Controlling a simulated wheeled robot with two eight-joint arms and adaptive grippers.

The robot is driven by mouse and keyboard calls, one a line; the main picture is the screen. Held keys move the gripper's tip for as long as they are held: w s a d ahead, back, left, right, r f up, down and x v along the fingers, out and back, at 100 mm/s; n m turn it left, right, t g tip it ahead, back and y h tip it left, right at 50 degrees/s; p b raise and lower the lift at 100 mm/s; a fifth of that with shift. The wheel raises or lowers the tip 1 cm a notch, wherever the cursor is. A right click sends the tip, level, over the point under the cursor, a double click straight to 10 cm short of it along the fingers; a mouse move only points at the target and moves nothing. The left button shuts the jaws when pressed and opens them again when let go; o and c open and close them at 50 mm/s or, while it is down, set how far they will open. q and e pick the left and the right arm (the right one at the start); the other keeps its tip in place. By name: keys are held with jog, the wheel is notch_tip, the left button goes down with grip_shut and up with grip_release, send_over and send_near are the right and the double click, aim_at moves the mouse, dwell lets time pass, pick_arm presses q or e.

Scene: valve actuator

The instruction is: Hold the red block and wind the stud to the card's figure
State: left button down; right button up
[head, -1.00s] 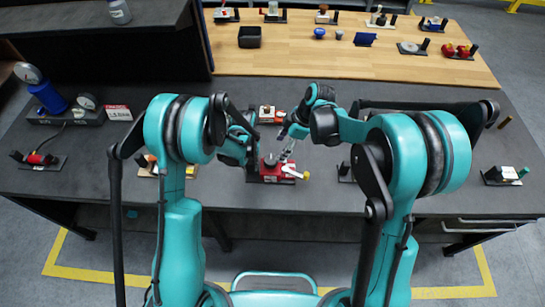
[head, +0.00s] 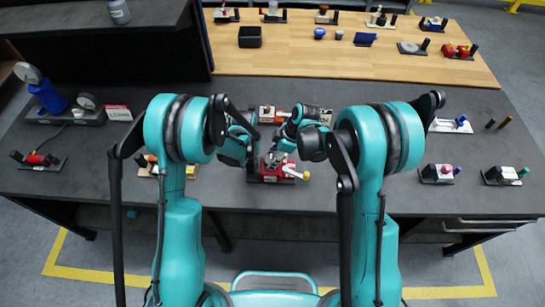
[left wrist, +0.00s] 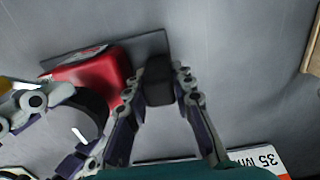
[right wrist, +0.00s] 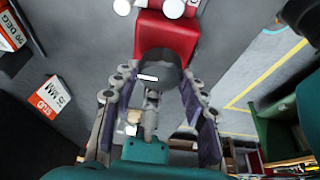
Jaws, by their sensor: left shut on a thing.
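The red block (head: 268,178) sits on a dark base plate near the front middle of the bench, with a white and yellow lever at its right. It also shows in the left wrist view (left wrist: 95,78) and right wrist view (right wrist: 165,35). My left gripper (left wrist: 160,82) is shut on a black post (left wrist: 158,92) on the plate beside the block. The dark round stud (right wrist: 158,70) has a white mark. My right gripper (right wrist: 158,82) has its fingers apart on either side of the stud; contact is unclear.
A blue gauge unit (head: 48,97) and card (head: 118,112) stand at left. Small fixtures (head: 438,174) are at right. A wooden table (head: 290,65) with several parts is behind.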

jog(key=shift+m, duration=0.4)
jog(key=m+t, duration=0.1)
jog(key=m, duration=0.2)
jog(key=shift+s+m+t, duration=0.15)
jog(key=shift+m+t, duration=0.15)
jog(key=m+t, duration=0.1)
jog(key=m, duration=0.2)
jog(key=shift+a+m+h, duration=0.15)
jog(key=shift+m+h, duration=0.15)
jog(key=shift+h, duration=0.1)
jog(key=m+t+h, duration=0.1)
jog(key=m, duration=0.3)
jog(key=shift+s, duration=0.1)
jog(key=shift+a+m+t+h, duration=0.1)
jog(key=shift+m+t+h, duration=0.4)
jog(key=shift+m, duration=0.8)
jog(key=o, duration=1.2)
jog(key=shift+c, duration=0.2)
jog(key=shift+s+a, duration=0.1)
